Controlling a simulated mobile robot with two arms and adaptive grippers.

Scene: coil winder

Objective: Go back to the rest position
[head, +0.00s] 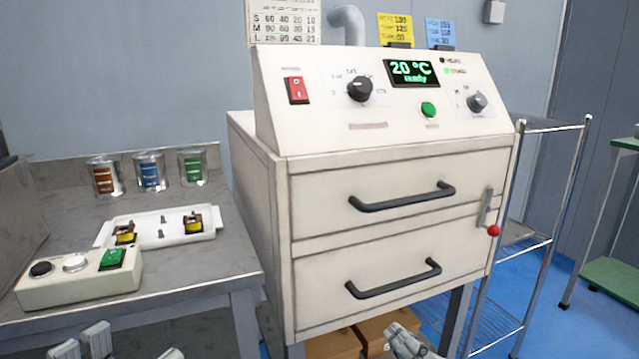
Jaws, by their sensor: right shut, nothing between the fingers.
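My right gripper (405,343) shows at the bottom edge, low in front of the cabinet oven (400,232). Its fingers are shut with nothing between them, and the rest of it is cut off by the frame. My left gripper (134,348) shows only by its grey fingertips at the bottom left, in front of the grey bench. Its fingertips stand apart, and no object shows between them. The oven's two drawers are shut, and its display reads 20 °C, ready.
On the grey bench (205,268) stand a control box (75,289), a white tray (168,238) with two coils and pegs, and several labelled cans (150,172). Cardboard boxes (372,330) lie under the oven. A wire rack (545,128) stands at the right, over blue floor.

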